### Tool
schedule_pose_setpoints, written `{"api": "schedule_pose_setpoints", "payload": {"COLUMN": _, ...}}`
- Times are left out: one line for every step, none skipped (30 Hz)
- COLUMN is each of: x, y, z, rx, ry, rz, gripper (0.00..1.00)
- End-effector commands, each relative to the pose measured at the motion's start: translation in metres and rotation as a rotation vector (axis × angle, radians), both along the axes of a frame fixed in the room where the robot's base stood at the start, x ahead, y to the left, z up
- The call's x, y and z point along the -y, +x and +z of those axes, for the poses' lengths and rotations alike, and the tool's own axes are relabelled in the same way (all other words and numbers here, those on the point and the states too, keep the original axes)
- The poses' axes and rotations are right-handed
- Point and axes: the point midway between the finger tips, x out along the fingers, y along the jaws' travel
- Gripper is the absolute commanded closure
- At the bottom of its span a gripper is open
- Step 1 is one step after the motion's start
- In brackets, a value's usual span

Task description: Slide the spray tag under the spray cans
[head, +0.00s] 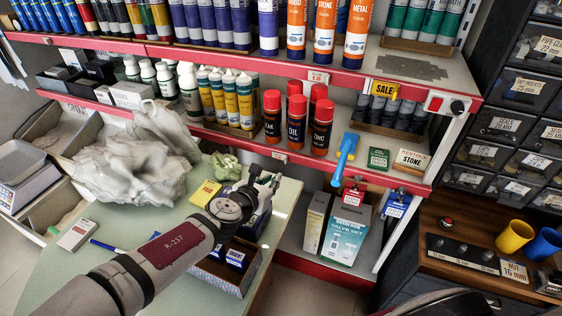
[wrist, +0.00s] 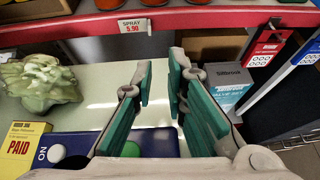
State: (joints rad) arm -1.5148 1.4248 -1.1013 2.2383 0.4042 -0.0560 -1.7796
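The spray tag (wrist: 133,25), a white label reading SPRAY 5.90, sits on the red front edge of a shelf in the wrist view. In the head view it is a small white tag (head: 281,156) on the middle shelf's edge. Several red-and-black spray cans (head: 295,124) stand on that shelf; the tag is below the front ones, toward their left side. Only can bases (wrist: 100,3) show at the wrist view's top. My gripper (head: 264,182) is below and in front of the shelf edge, apart from the tag. Its green-padded fingers (wrist: 160,78) are open and empty.
A green-topped counter (head: 130,225) lies below, with a yellow PAID box (head: 205,193) and a crumpled green lump (head: 225,165). A blue-handled tool (head: 345,155) juts over the shelf edge right of the cans. Red and blue tags (head: 353,195) hang further right.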

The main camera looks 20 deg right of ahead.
Motion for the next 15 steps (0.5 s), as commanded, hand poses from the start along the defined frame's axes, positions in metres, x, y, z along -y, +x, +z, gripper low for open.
{"api": "schedule_pose_setpoints", "payload": {"x": -0.004, "y": 0.002, "z": 0.004, "rx": 0.009, "ry": -0.028, "rz": 0.027, "gripper": 0.87}}
{"api": "schedule_pose_setpoints", "payload": {"x": -0.005, "y": 0.004, "z": 0.006, "rx": 0.013, "ry": -0.04, "rz": 0.039, "gripper": 0.87}}
{"api": "schedule_pose_setpoints", "payload": {"x": -0.006, "y": 0.005, "z": 0.008, "rx": 0.017, "ry": -0.051, "rz": 0.05, "gripper": 0.87}}
{"api": "schedule_pose_setpoints", "payload": {"x": -0.007, "y": 0.006, "z": 0.009, "rx": 0.019, "ry": -0.057, "rz": 0.055, "gripper": 0.87}}
{"api": "schedule_pose_setpoints", "payload": {"x": -0.007, "y": 0.007, "z": 0.009, "rx": 0.021, "ry": -0.06, "rz": 0.058, "gripper": 0.87}}
{"api": "schedule_pose_setpoints", "payload": {"x": -0.007, "y": 0.008, "z": 0.008, "rx": 0.021, "ry": -0.062, "rz": 0.06, "gripper": 0.87}}
{"api": "schedule_pose_setpoints", "payload": {"x": -0.006, "y": 0.01, "z": 0.007, "rx": 0.021, "ry": -0.063, "rz": 0.06, "gripper": 0.87}}
{"api": "schedule_pose_setpoints", "payload": {"x": -0.005, "y": 0.011, "z": 0.006, "rx": 0.021, "ry": -0.062, "rz": 0.06, "gripper": 0.87}}
{"api": "schedule_pose_setpoints", "payload": {"x": -0.003, "y": 0.014, "z": 0.004, "rx": 0.02, "ry": -0.061, "rz": 0.059, "gripper": 0.87}}
{"api": "schedule_pose_setpoints", "payload": {"x": -0.001, "y": 0.016, "z": 0.003, "rx": 0.021, "ry": -0.06, "rz": 0.058, "gripper": 0.87}}
{"api": "schedule_pose_setpoints", "payload": {"x": 0.001, "y": 0.019, "z": 0.001, "rx": 0.021, "ry": -0.059, "rz": 0.058, "gripper": 0.87}}
{"api": "schedule_pose_setpoints", "payload": {"x": 0.004, "y": 0.022, "z": -0.002, "rx": 0.02, "ry": -0.059, "rz": 0.057, "gripper": 0.87}}
{"api": "schedule_pose_setpoints", "payload": {"x": 0.006, "y": 0.025, "z": -0.003, "rx": 0.02, "ry": -0.059, "rz": 0.056, "gripper": 0.87}}
{"api": "schedule_pose_setpoints", "payload": {"x": 0.008, "y": 0.028, "z": -0.005, "rx": 0.02, "ry": -0.059, "rz": 0.056, "gripper": 0.87}}
{"api": "schedule_pose_setpoints", "payload": {"x": 0.011, "y": 0.033, "z": -0.008, "rx": 0.021, "ry": -0.058, "rz": 0.057, "gripper": 0.87}}
